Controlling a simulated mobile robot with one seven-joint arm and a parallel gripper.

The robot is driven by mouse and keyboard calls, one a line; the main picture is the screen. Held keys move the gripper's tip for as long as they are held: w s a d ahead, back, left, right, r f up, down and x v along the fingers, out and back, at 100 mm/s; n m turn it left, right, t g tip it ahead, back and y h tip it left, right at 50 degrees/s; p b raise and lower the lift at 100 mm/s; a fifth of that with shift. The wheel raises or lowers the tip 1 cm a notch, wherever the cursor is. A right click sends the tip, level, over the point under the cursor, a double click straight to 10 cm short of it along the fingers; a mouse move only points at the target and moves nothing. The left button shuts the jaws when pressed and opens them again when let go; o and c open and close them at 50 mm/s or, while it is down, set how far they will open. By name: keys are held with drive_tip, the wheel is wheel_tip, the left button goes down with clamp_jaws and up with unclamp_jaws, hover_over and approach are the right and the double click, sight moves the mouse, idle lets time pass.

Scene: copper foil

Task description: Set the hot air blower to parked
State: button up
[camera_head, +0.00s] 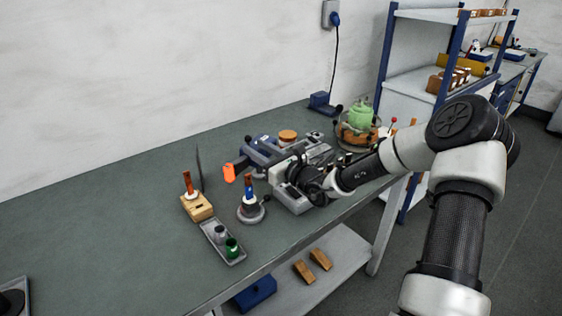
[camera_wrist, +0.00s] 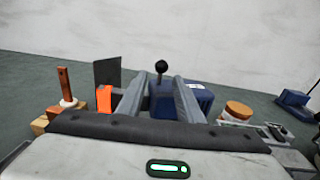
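The hot air blower appears to be the blue unit (camera_head: 262,142) on the green bench, partly hidden by my gripper in the head view. An orange piece (camera_head: 229,172) shows at its left; it also shows in the wrist view (camera_wrist: 103,98). A lever with a black ball knob (camera_wrist: 161,67) stands upright between my fingers in the wrist view, with blue housing (camera_wrist: 203,97) behind the right finger. My gripper (camera_wrist: 160,84) is open, its grey fingers apart on either side of the lever. I cannot tell whether either finger touches it.
A green vessel (camera_head: 361,116) stands at the right. The bench's left part is mostly clear.

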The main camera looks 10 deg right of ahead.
drive_tip(key=v, duration=1.2)
drive_tip(key=shift+p, duration=0.4)
drive_tip(key=shift+s, duration=0.1)
